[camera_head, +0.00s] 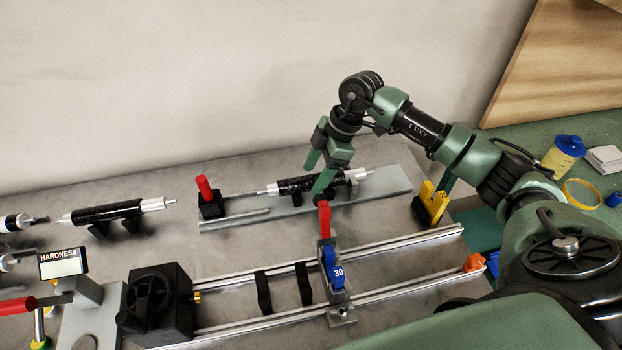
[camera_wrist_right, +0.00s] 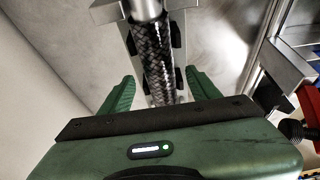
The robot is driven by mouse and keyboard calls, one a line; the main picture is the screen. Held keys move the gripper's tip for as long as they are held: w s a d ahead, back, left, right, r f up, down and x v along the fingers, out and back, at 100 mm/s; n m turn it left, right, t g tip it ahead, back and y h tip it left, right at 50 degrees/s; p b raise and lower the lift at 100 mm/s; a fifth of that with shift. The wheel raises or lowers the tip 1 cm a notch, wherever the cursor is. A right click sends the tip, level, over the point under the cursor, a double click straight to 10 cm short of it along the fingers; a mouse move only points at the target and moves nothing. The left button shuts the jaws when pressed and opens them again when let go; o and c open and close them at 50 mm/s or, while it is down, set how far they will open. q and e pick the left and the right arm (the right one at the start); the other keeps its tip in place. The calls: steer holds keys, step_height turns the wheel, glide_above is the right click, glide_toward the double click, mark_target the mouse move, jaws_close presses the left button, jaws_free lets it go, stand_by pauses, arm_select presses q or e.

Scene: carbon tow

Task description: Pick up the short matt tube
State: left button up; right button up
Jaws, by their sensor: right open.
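A short dark tube (camera_head: 297,184) with a speckled weave lies on a metal spindle over the grey plate at the back of the bench. In the right wrist view the tube (camera_wrist_right: 153,50) shows a braided surface and a pale metal end. My right gripper (camera_head: 319,173) is at the tube's right part, fingers pointing down on either side of it. In the right wrist view the open gripper (camera_wrist_right: 160,90) has the tube between its fingers, with gaps on both sides. A longer, smoother dark tube (camera_head: 103,212) rests on black supports at the left. My left gripper is not seen.
A red-knobbed block (camera_head: 209,197) stands left of the tube and a yellow bracket (camera_head: 433,202) right of it. In front, a carriage with a blue part marked 30 (camera_head: 334,271) sits on metal rails. The hardness display (camera_head: 63,262) is at the left.

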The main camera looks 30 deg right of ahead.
steer(key=shift+a+f, duration=0.2)
steer(key=shift+f, duration=0.25)
steer(key=shift+w, duration=0.1)
jaws_close()
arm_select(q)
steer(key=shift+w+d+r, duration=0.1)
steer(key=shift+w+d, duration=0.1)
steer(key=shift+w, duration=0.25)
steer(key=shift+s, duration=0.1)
arm_select(e)
steer(key=shift+r, duration=0.15)
